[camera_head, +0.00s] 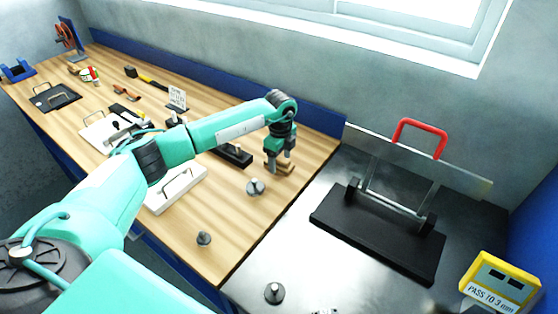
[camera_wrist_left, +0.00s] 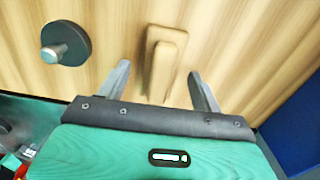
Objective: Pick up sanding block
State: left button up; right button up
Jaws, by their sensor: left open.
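The sanding block (camera_wrist_left: 161,66) is a tan wooden piece with a raised grip, lying on the wooden bench. In the left wrist view it lies between the two spread fingers of my left gripper (camera_wrist_left: 160,85), with a gap on each side. In the head view my left gripper (camera_head: 279,162) points down over the block (camera_head: 285,168), which is partly hidden by the fingers. The left gripper is open and holds nothing. My right gripper is not in view.
A grey round knobbed piece (camera_head: 255,187) stands close by on the bench, with another (camera_head: 204,238) nearer. A black block (camera_head: 234,156) lies behind left. A metal surface at right holds a black base with a frame (camera_head: 380,230) and red handle. A blue board (camera_head: 310,112) lines the back.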

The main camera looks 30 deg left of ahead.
aim_at(281, 158)
pick_arm(q)
jog(key=shift+f, duration=0.25)
jog(key=c, duration=1)
jog(key=shift+c, duration=0.7)
jog(key=shift+r, duration=0.15)
notch_tip(281, 158, up, 20)
jog(key=b, duration=0.4)
